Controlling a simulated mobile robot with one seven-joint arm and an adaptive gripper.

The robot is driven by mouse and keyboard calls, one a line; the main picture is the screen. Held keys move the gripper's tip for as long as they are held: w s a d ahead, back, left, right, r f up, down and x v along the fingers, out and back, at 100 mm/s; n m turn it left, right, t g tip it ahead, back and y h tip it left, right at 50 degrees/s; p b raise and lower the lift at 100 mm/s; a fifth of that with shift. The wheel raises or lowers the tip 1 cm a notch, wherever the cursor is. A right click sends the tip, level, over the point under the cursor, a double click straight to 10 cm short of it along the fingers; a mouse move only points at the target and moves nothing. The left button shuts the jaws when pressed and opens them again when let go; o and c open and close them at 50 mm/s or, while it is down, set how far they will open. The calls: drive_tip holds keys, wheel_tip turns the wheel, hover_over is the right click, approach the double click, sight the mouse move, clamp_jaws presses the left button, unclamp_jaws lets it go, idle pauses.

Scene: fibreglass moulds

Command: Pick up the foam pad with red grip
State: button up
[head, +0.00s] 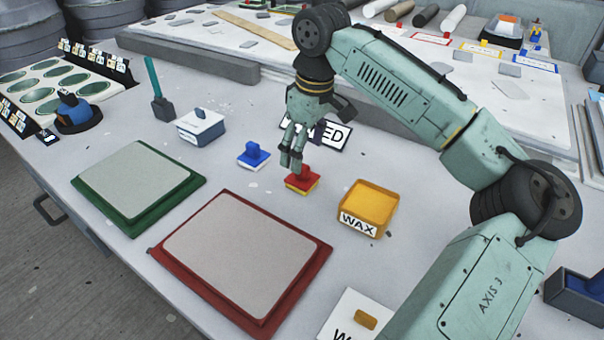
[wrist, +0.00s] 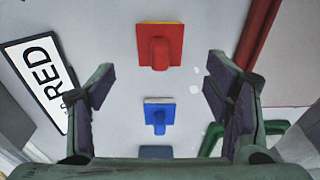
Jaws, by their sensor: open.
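The foam pad with red grip (head: 302,179) lies on the table between the blue-gripped pad and the yellow WAX box. It has a red top and grip with a yellowish edge below. In the wrist view the red pad (wrist: 160,46) is at the top centre, beyond my fingertips. My gripper (head: 291,159) is open and empty, pointing down just above and slightly left of the red pad in the head view. In the wrist view the gripper fingers (wrist: 160,88) are spread wide, with the foam pad with blue grip (wrist: 159,116) showing between them.
The blue pad (head: 253,155) also shows in the head view, close by on the left. The yellow WAX box (head: 369,206) stands to the right. A red-framed panel (head: 240,255) and a green-framed panel (head: 138,185) lie in front. A sign (head: 331,136) lies behind my gripper.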

sight(302, 175)
drive_tip(key=f, duration=0.2)
drive_tip(key=f+p, duration=0.1)
drive_tip(key=f, duration=0.3)
drive_tip(key=shift+w+a+f+p, duration=0.2)
drive_tip(key=shift+a+f+p, duration=0.05)
drive_tip(key=shift+a+p, duration=0.05)
drive_tip(key=shift+c, duration=0.2)
drive_tip(key=c, duration=1.2)
